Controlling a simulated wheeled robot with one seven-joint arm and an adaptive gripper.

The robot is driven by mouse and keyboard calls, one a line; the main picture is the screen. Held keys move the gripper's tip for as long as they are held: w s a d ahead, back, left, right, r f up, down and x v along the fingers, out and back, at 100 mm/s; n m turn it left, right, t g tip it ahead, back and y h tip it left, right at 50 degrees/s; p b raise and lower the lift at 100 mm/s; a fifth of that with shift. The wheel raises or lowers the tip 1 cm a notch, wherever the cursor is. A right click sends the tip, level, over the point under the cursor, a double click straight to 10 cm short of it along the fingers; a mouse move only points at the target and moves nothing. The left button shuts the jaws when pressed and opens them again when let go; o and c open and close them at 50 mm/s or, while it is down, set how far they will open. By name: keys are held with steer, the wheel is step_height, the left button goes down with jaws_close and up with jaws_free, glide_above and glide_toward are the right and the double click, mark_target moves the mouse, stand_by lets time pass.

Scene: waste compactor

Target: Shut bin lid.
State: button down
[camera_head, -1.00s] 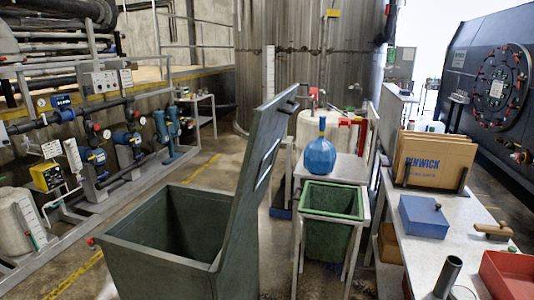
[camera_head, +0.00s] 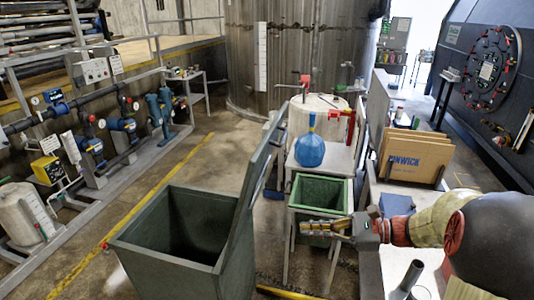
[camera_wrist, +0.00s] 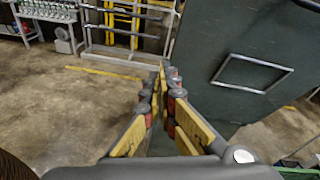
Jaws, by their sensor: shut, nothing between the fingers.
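A dark green-grey bin (camera_head: 150,257) stands open in the middle foreground of the head view. Its lid (camera_head: 246,190) is raised nearly upright, tilted a little, on the bin's right side. A light rectangular handle (camera_wrist: 217,73) shows on the lid's panel (camera_wrist: 205,35) in the wrist view, right of the fingers. My gripper (camera_head: 305,227) is to the right of the lid, apart from it, in front of a small green bin. In the wrist view, the fingers of my gripper (camera_wrist: 164,66) meet at the tips and are empty.
The small green bin (camera_head: 318,187) sits in a metal stand, with a blue flask (camera_head: 310,150) behind it. A workbench with a cardboard box (camera_head: 413,158) is on the right. Pipes and pumps line the left. Open floor lies left of the bin.

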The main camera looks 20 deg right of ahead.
mark_target(255, 164)
step_height(255, 164, up, 12)
steer(key=w+d+m+t+y, duration=0.2)
steer(key=m+t+y, duration=0.1)
steer(key=y, duration=0.1)
steer(key=b+x, duration=0.1)
steer(key=x, duration=1.1)
steer(key=shift+w+a, duration=0.2)
steer(key=shift+w+a+r, duration=0.2)
steer(key=shift+w+a, duration=0.15)
steer(key=shift+a, duration=0.2)
